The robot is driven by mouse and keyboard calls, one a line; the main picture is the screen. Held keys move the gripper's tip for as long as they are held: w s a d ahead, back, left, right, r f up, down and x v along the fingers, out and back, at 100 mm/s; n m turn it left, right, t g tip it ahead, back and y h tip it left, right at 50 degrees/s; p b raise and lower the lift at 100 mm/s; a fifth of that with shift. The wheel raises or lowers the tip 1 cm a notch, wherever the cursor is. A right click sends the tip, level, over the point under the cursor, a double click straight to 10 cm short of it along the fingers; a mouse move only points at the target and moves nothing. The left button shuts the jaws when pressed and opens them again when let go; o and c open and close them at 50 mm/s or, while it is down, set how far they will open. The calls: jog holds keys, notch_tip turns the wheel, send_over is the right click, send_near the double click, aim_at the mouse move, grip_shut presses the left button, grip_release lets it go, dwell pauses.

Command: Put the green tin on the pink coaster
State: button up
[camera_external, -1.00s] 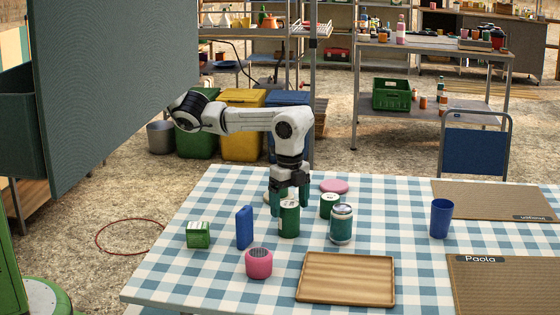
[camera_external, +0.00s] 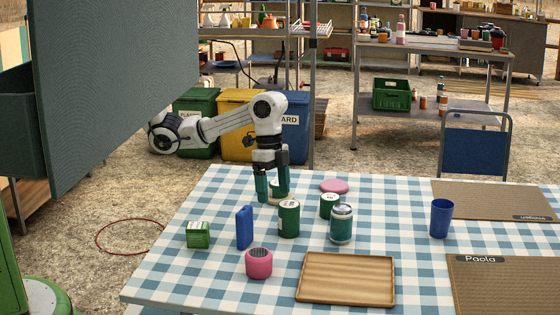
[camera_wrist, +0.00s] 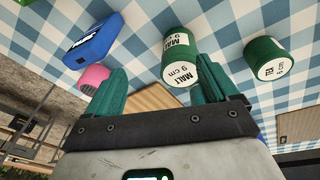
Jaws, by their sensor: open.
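A taller green tin (camera_external: 289,220) with a white labelled top stands upright on the checked table. A shorter green tin (camera_external: 329,207) stands behind it to the right. The pink coaster (camera_external: 334,186) lies flat behind them and looks bare. My gripper (camera_external: 272,198) is open, behind and left of the taller tin, fingers pointing down. A pale tan thing is partly hidden by the fingers. In the wrist view, the taller tin (camera_wrist: 178,50) shows beyond my open gripper (camera_wrist: 162,68), nearer the right finger, and the shorter tin (camera_wrist: 265,60) is to the right.
A teal jar (camera_external: 341,225) with a metal lid stands right of the taller tin. A blue cup (camera_external: 441,219) stands right. Open table lies around the coaster.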

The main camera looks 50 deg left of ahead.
jog(key=s+a+f+n, duration=0.1)
jog(key=a+n, duration=0.1)
jog(key=a, duration=0.2)
jog(key=s+a+f+n, duration=0.2)
jog(key=a+n, duration=0.1)
jog(key=a, duration=0.1)
jog(key=s+a+f+n+t, duration=0.1)
jog(key=a+f+n, duration=0.1)
jog(key=a, duration=0.2)
jog(key=shift+s+a+n+h, duration=0.15)
jog(key=shift+n+h, duration=0.15)
jog(key=shift+h, duration=0.1)
jog(key=shift+o, duration=0.4)
jog(key=s+a+n+y, duration=0.1)
jog(key=s+a+n, duration=0.1)
jog(key=a, duration=0.3)
jog(key=s+a+f+n+y, duration=0.1)
jog(key=s+a+n, duration=0.1)
jog(key=a, duration=0.4)
jog(key=s+a+f+n, duration=0.1)
jog(key=s+a+n, duration=0.1)
jog(key=s+a, duration=0.2)
jog(key=shift+s+a+f+n+y, duration=0.1)
jog(key=shift+a+f+n+y, duration=0.1)
jog(key=shift+a, duration=0.15)
jog(key=shift+s+a+f+n+y, duration=0.1)
jog(key=shift+a+y, duration=0.1)
jog(key=shift+a, duration=0.1)
